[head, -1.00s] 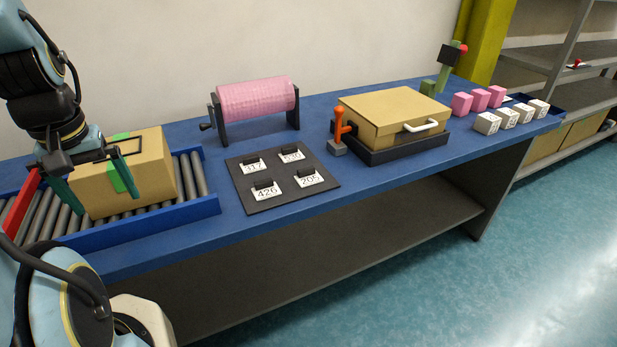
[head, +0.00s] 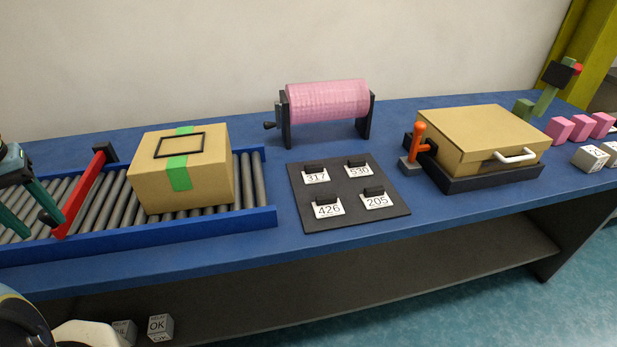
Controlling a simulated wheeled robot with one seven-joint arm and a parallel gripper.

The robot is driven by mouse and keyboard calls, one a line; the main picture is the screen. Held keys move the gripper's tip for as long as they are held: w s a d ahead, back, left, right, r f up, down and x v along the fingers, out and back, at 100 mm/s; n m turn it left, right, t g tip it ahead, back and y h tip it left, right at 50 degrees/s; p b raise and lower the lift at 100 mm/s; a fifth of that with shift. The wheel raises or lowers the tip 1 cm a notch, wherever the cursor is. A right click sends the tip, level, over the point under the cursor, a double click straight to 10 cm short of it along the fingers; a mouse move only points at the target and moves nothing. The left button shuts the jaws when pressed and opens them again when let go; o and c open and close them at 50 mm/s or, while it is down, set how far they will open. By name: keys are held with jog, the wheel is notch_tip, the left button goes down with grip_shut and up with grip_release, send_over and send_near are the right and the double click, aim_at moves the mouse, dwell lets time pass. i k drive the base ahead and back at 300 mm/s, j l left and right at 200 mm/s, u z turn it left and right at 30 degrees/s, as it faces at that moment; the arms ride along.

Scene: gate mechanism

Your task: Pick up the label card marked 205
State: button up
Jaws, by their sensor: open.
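The label card marked 205 (head: 377,202) lies on a dark board (head: 350,220) at the board's front right, with a black block grip on its back edge. Cards marked 426 (head: 328,209), 317 (head: 315,178) and 530 (head: 359,171) lie on the same board. My gripper (head: 30,222) is at the far left edge, partly cut off, with its teal fingers apart over the roller conveyor near the red bar. It is well to the left of the 205 card and appears empty.
A cardboard box (head: 205,185) with green tape sits on the conveyor (head: 250,218), between my gripper and the board. A pink roll (head: 327,101) stands behind the board. An orange lever (head: 417,145) and a tan case (head: 480,135) stand to its right.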

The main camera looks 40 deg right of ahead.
aim_at(373, 198)
jog(key=k+l+u, duration=0.15)
jog(key=l+u, duration=0.25)
jog(key=k+l+u, duration=0.2)
jog(key=u, duration=0.25)
jog(key=k+l+u, duration=0.2)
jog(key=u, duration=0.2)
jog(key=k+l+u, duration=0.1)
jog(key=k+u, duration=0.2)
jog(key=u, duration=0.15)
jog(key=k+u, duration=0.2)
jog(key=k, duration=0.9)
jog(key=k+j+u, duration=0.2)
jog(key=k, duration=0.95)
jog(key=l, duration=0.1)
